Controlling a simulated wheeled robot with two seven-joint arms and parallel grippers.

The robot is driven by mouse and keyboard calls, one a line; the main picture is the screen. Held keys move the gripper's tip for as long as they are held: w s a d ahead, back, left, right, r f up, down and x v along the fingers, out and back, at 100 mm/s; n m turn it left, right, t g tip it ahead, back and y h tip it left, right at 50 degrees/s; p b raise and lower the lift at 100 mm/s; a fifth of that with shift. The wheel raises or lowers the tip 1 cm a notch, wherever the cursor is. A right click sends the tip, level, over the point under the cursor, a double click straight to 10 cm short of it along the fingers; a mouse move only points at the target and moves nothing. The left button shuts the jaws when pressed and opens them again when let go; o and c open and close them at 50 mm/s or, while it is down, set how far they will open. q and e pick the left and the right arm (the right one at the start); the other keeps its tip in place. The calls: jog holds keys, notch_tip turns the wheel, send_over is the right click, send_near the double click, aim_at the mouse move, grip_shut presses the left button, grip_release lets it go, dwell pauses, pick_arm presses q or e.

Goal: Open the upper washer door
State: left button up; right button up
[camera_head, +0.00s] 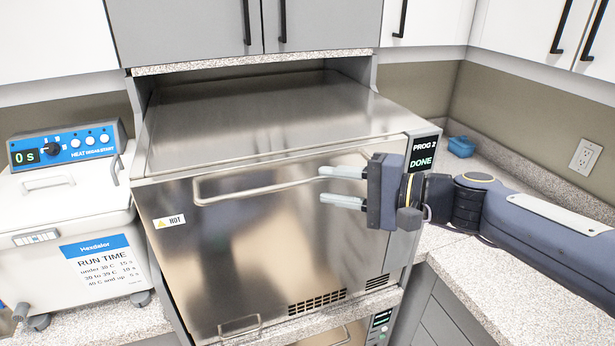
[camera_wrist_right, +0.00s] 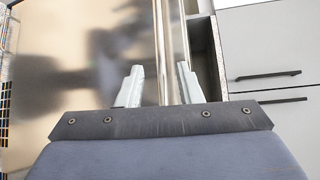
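The upper washer (camera_head: 250,110) is a steel box under grey cabinets. A long bar handle (camera_head: 255,186) runs across the door's upper part. My right gripper (camera_head: 322,186) comes in from the right and is open, its two pale fingers in front of the door near the handle's right end. In the right wrist view, the open right gripper (camera_wrist_right: 160,80) has a long bright bar, apparently the handle (camera_wrist_right: 160,40), between its fingers; contact cannot be told. My left gripper is not in view.
A display (camera_head: 422,155) at the washer's right edge reads "PROG 2 DONE". A white heated bath (camera_head: 65,235) stands on the left counter. A small blue item (camera_head: 461,146) lies on the right counter. A lower unit (camera_head: 340,335) sits below.

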aim_at(312, 183)
jog(key=shift+p+x, duration=0.5)
jog(key=shift+x, duration=2.25)
jog(key=shift+d, duration=0.1)
grip_shut()
